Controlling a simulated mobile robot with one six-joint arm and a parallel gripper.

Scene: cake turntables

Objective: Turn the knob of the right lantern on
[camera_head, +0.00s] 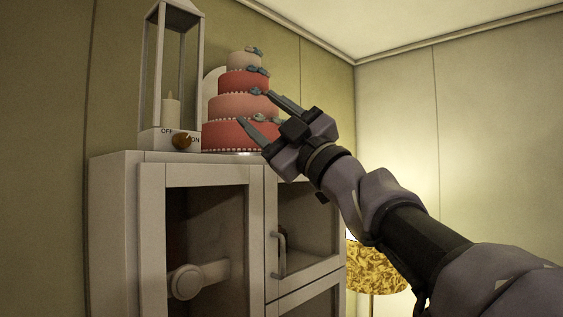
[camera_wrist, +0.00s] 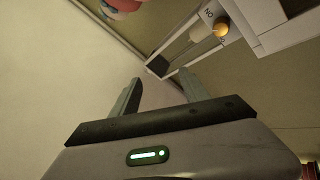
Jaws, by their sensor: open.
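Only one lantern (camera_head: 145,80) shows in the head view. It is a tall pale frame with a candle (camera_head: 171,110) inside, standing on the cabinet top left of the cake. Its base carries OFF and ON labels and an orange-brown knob (camera_head: 181,141) between them; its exact setting is too small to tell. A lantern base with an orange knob (camera_wrist: 221,29) also shows at the upper right of the wrist view, beyond the fingers. My gripper (camera_head: 256,112) is open and empty, in front of the cake and right of the knob, apart from it. Its fingers (camera_wrist: 158,92) hold nothing.
A tiered pink and red cake (camera_head: 240,106) stands on the white cabinet (camera_head: 115,210), right of the lantern. The cabinet has framed doors with a handle (camera_head: 276,255). A patterned lampshade (camera_head: 372,268) glows at lower right. The wall right of the cabinet is bare.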

